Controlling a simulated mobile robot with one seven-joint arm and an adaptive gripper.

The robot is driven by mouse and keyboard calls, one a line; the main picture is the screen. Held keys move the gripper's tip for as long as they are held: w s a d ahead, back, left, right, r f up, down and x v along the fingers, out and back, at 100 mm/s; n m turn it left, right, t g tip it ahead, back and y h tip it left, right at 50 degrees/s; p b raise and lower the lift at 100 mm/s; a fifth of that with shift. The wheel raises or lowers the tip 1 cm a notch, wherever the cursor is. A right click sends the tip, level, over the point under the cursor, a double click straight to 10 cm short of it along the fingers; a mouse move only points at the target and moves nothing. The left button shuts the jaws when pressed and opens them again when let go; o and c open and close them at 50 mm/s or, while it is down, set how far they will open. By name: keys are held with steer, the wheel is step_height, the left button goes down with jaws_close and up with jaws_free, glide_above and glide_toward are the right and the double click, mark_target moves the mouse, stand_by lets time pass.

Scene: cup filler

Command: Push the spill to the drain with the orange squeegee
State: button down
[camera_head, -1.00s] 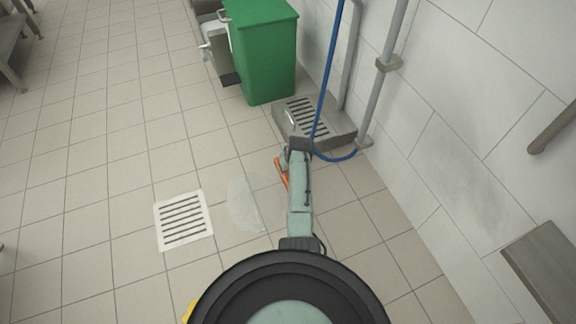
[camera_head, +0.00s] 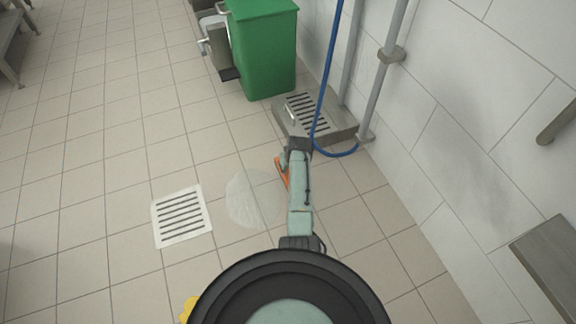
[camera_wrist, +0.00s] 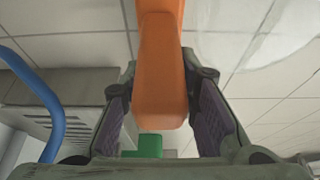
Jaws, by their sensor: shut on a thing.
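The spill (camera_head: 250,199) is a pale, nearly clear round puddle on the tiled floor, just right of the floor drain (camera_head: 158,224), a white-framed square grate with dark slots. The orange squeegee (camera_head: 280,171) shows as a small strip beside my arm, at the spill's right side. In the wrist view the squeegee's orange handle (camera_wrist: 160,70) runs between the fingers of my gripper (camera_wrist: 162,110), which is shut on it. Part of the spill also shows at the upper right of the wrist view (camera_wrist: 240,30). My arm hides most of the squeegee in the head view.
A green bin (camera_head: 264,50) stands at the back. Right of it is a low grey step with a slotted grate (camera_head: 336,126), with a blue hose (camera_head: 322,95) hanging over it. The tiled wall with pipes bounds the right. Open floor lies to the left.

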steer(key=shift+f+b, duration=0.45)
steer(key=shift+f, duration=0.2)
steer(key=shift+a+r, duration=0.1)
